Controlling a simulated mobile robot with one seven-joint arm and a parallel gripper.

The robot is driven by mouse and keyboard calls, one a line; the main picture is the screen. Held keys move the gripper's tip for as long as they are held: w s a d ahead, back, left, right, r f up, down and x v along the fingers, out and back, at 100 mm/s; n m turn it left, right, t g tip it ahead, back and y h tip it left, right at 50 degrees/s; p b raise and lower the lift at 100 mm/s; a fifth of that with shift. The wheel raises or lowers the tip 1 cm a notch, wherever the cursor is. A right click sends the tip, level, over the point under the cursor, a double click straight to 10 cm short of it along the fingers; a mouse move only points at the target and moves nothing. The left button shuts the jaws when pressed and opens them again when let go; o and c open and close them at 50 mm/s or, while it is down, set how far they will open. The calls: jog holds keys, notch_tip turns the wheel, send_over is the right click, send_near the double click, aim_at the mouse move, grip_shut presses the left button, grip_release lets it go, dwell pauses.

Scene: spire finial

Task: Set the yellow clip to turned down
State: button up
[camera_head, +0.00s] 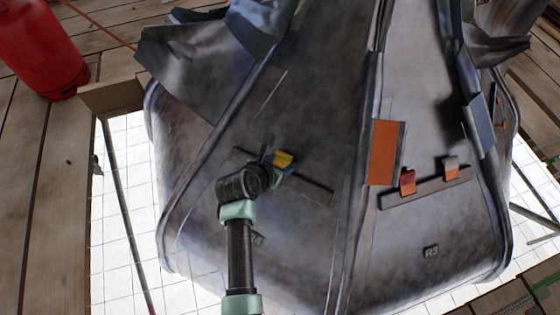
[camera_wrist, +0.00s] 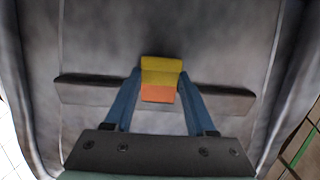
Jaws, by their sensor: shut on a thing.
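The yellow clip (camera_head: 284,158) is on a dark strip on the left grey metal face in the head view. In the wrist view the clip (camera_wrist: 161,78) has a yellow upper part and an orange lower part, and sits at the middle of the strip (camera_wrist: 90,92). My gripper (camera_wrist: 160,76) has one blue finger on each side of the clip and is shut on it. In the head view my gripper (camera_head: 272,168) is partly hidden by my wrist.
On the right face, a red clip (camera_head: 407,182) and a grey clip (camera_head: 450,168) sit on another strip (camera_head: 425,194). An orange panel (camera_head: 384,152) stands near the ridge between the faces. A red cylinder (camera_head: 42,45) stands at the far left on wooden planks.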

grip_shut()
jog(key=shift+w+d+r+g+p, duration=0.1)
jog(key=shift+r+g+p, duration=0.2)
jog(key=shift+p, duration=0.8)
jog(key=shift+w+f+p, duration=0.1)
jog(key=shift+p, duration=0.35)
jog(key=shift+f+g+y+p, duration=0.3)
jog(key=shift+p, duration=0.05)
jog(key=o, duration=0.9)
grip_release()
jog(key=shift+o, duration=0.2)
jog(key=shift+r, duration=0.1)
